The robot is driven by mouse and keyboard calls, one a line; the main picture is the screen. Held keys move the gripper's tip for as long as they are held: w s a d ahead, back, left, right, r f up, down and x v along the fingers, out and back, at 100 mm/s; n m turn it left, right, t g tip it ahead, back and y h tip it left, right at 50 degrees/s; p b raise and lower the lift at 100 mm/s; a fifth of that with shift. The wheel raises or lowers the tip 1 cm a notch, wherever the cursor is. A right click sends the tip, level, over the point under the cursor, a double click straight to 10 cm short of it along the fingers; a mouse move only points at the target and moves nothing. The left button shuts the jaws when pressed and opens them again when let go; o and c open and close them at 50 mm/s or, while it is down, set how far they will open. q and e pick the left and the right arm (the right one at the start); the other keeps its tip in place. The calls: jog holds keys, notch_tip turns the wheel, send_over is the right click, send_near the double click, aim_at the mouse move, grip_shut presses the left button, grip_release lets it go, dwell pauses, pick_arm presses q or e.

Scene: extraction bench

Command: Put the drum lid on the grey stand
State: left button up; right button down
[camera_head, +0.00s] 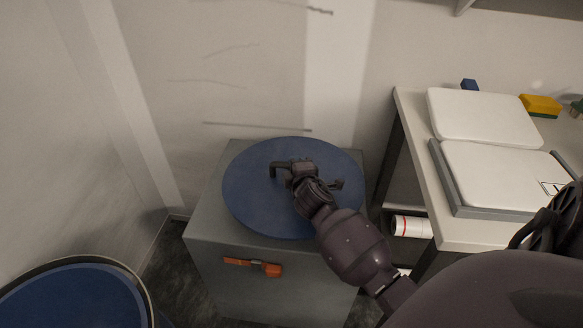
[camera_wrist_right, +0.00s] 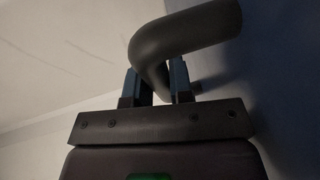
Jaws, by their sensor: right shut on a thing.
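The drum lid (camera_head: 250,205) is a round blue disc with a dark bar handle. In the head view it lies over the top of the grey stand (camera_head: 215,235) and covers most of it. Whether the lid touches the stand top cannot be told. My right gripper (camera_head: 296,172) is above the lid at its handle. In the right wrist view the two fingers of my right gripper (camera_wrist_right: 155,85) are closed around the dark curved handle (camera_wrist_right: 190,38), with the blue lid surface (camera_wrist_right: 285,80) to the right. My left gripper is not in view.
An open blue drum (camera_head: 75,300) stands at the lower left. A bench (camera_head: 480,232) at the right holds white-topped cases (camera_head: 485,118) and a yellow sponge (camera_head: 541,104). An orange-handled object (camera_head: 265,268) is on the stand's front. A wall is close behind.

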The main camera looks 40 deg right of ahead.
jog(key=shift+r, duration=0.25)
jog(key=shift+f, duration=0.4)
notch_tip(320, 180, down, 3)
jog(key=shift+f+b, duration=0.15)
jog(key=shift+b, duration=1.1)
jog(key=shift+f, duration=0.35)
jog(key=shift+b, duration=0.35)
jog(key=shift+r, duration=0.25)
jog(key=shift+f, duration=0.2)
jog(key=c, duration=1.3)
grip_release()
jog(key=shift+o, duration=1.2)
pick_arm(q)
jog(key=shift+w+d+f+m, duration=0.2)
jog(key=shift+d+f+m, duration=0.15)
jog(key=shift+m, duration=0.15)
pick_arm(e)
jog(key=shift+o, duration=0.2)
